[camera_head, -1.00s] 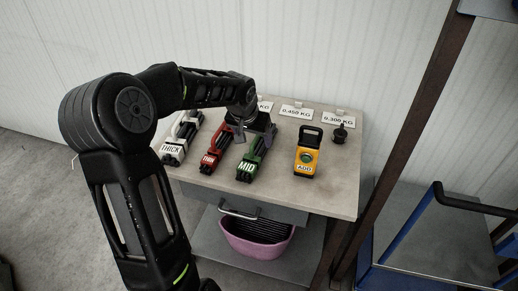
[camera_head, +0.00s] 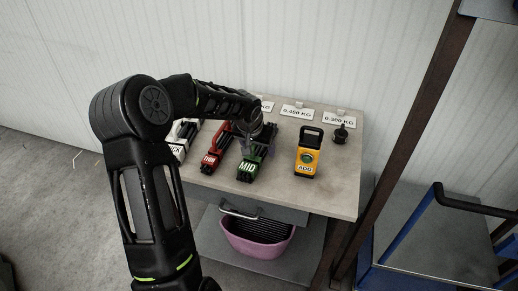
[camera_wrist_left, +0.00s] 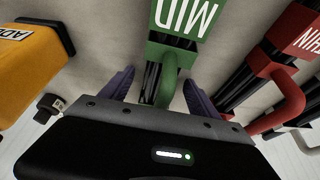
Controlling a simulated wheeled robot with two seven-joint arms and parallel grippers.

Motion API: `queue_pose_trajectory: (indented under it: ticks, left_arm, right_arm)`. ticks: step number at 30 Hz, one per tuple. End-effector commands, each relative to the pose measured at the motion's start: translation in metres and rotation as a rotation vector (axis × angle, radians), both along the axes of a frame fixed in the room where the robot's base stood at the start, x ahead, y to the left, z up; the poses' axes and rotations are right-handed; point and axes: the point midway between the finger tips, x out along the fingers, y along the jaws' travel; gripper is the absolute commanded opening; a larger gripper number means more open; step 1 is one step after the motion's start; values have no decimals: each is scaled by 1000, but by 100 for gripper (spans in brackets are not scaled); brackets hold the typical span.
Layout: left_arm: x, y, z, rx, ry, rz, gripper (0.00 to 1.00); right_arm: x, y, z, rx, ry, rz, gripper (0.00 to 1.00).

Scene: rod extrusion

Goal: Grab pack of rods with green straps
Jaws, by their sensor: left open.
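The pack of rods with green straps (camera_head: 252,164), labelled MID, lies on the table. It also shows in the left wrist view (camera_wrist_left: 182,50), with dark rods and a green handle loop. My left gripper (camera_head: 262,133) is over the far end of this pack. In the wrist view its two purple-grey fingers (camera_wrist_left: 157,88) are spread apart, one on each side of the green handle and rods. The gripper is open, and no grip on the pack shows. My right gripper is not in view.
The red THIN pack (camera_head: 212,158) lies close to the left of the green one. A white pack (camera_head: 180,145) is partly hidden behind my arm. The yellow ADD device (camera_head: 308,155) and a small black weight (camera_head: 340,134) stand to the right. A pink basket (camera_head: 258,243) sits below.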

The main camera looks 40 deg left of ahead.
Motion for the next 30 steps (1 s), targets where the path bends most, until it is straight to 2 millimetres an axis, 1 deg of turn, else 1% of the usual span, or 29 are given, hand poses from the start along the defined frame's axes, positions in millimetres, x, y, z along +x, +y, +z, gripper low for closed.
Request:
queue_pose_trajectory:
  ticks: [15,30]
  left_arm:
    - [0,0,0,0,0,0,71]
    - [0,0,1,0,0,0,30]
  right_arm:
    - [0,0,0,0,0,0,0]
    - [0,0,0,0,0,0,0]
